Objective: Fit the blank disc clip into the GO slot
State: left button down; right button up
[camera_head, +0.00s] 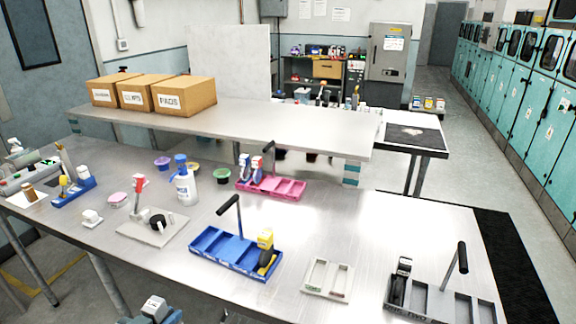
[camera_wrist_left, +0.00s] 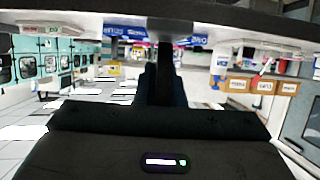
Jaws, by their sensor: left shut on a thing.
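My left gripper (camera_head: 155,308) is at the bottom edge of the head view, at the front of the table, left of the blue tray (camera_head: 208,266). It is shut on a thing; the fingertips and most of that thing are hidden. In the left wrist view, the gripper (camera_wrist_left: 163,88) shows only as a dark shape. I cannot tell if the held thing is the blank disc clip. A pale two-slot tray (camera_head: 306,290) with small labels lies right of the blue tray. Its labels are too small to read, so I cannot name the GO slot. My right gripper is not in view.
The blue tray has an upright black handle and a yellow-topped piece. A grey tray (camera_head: 432,312) with a handle stands at the right, a pink tray (camera_head: 270,187) farther back. A plate (camera_head: 140,232) with a red lever and a bottle (camera_head: 185,190) stand left. Bare table lies between.

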pick_arm(q)
jog(key=shift+w+r+n+y, duration=0.15)
jog(key=shift+w+n+y, duration=0.15)
jog(key=shift+w+y, duration=0.15)
jog(key=w+d+r+n+y, duration=0.2)
jog(key=w+d+y, duration=0.1)
jog(key=w, duration=0.5)
jog(key=shift+d+r+n+t, duration=0.25)
jog(key=shift+d+n+t, duration=0.05)
jog(key=shift+d+n, duration=0.1)
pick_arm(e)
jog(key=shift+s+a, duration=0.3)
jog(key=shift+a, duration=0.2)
pick_arm(q)
jog(key=shift+f, duration=0.1)
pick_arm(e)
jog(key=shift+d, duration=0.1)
